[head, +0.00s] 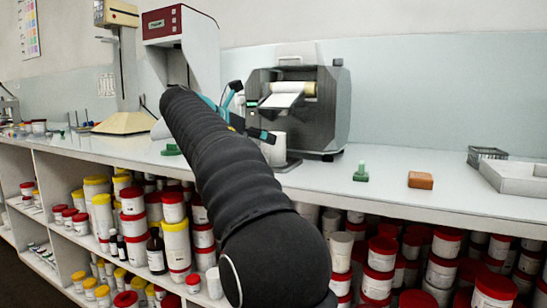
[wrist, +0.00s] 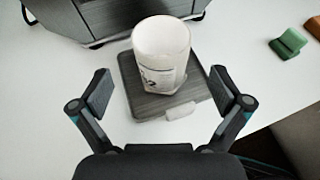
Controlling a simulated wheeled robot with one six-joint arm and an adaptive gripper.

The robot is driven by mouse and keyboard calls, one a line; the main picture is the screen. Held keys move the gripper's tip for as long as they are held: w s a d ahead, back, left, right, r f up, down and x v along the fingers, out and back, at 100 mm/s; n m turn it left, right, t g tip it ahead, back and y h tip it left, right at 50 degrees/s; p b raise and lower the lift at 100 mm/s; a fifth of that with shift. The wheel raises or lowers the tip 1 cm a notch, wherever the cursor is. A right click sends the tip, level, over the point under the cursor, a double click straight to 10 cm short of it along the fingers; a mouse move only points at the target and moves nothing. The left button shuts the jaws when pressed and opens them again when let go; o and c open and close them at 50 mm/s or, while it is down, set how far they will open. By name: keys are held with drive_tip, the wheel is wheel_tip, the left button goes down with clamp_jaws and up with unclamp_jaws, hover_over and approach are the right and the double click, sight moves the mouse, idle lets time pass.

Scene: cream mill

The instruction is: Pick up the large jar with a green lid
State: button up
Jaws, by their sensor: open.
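A white jar (wrist: 161,52) with dark print on its side stands upright on a small grey platform (wrist: 133,80) in the wrist view. Its top looks white; I see no green lid on it. In the head view the jar (head: 274,150) is partly hidden behind my arm and gripper. My gripper (wrist: 160,94) is open and empty, one finger to the left and one to the right, with the jar ahead between them and no contact visible. I cannot make out any green-lidded jar in either view.
A dark machine (head: 322,105) with a roll stands right behind the platform. A green block (head: 361,172), an orange block (head: 420,180) and a grey tray (head: 516,178) lie to the right on the counter. Shelves below hold many red- and yellow-lidded jars.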

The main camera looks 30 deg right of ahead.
drive_tip(key=shift+r+b+x, duration=0.15)
drive_tip(key=shift+b+x, duration=0.15)
drive_tip(key=shift+x, duration=1.25)
drive_tip(key=shift+r+b+x, duration=0.15)
drive_tip(key=shift+b+x, duration=0.15)
drive_tip(key=shift+x, duration=1.25)
drive_tip(key=shift+s+d, duration=0.1)
drive_tip(key=c, duration=1.2)
